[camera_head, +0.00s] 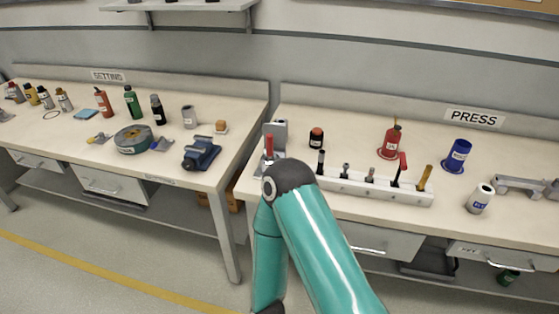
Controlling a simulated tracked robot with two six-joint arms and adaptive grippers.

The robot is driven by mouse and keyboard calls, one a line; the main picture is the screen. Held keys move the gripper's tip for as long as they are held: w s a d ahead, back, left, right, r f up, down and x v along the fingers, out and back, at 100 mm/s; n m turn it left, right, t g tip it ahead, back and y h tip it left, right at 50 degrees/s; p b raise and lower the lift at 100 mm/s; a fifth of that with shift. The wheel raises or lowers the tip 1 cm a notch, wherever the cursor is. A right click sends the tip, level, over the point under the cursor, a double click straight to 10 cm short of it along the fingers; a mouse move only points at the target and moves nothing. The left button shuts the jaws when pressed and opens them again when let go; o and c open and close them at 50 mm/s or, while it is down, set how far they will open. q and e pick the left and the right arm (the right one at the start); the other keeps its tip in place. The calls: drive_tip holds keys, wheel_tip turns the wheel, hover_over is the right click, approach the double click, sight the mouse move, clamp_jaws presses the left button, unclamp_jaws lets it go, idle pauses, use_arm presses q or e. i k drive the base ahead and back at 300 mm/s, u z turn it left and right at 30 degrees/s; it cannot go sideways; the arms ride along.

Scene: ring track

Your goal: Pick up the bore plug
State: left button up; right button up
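I cannot tell for certain which thing is the bore plug. On the right bench, a white rack (385,192) holds several small upright tools. Among them are a black-handled one (320,162), two short grey ones (345,171) (369,175), a red-and-black one (401,168) and a yellow-brown one (424,178). A teal arm link of mine with a dark joint rises from the bottom in front of this bench and bends back down. It hides part of the bench front. Neither gripper shows.
The right bench (515,222), marked PRESS, also carries a red oil can (391,140), a blue cup (457,155), a white can (480,198) and a grey bracket (522,184). The left bench (55,128) holds bottles, a round tin and a blue vise (201,153). A gap separates the benches.

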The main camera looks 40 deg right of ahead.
sight(269, 137)
drive_tip(key=z, duration=0.35)
drive_tip(key=i, duration=0.85)
drive_tip(key=z, duration=0.55)
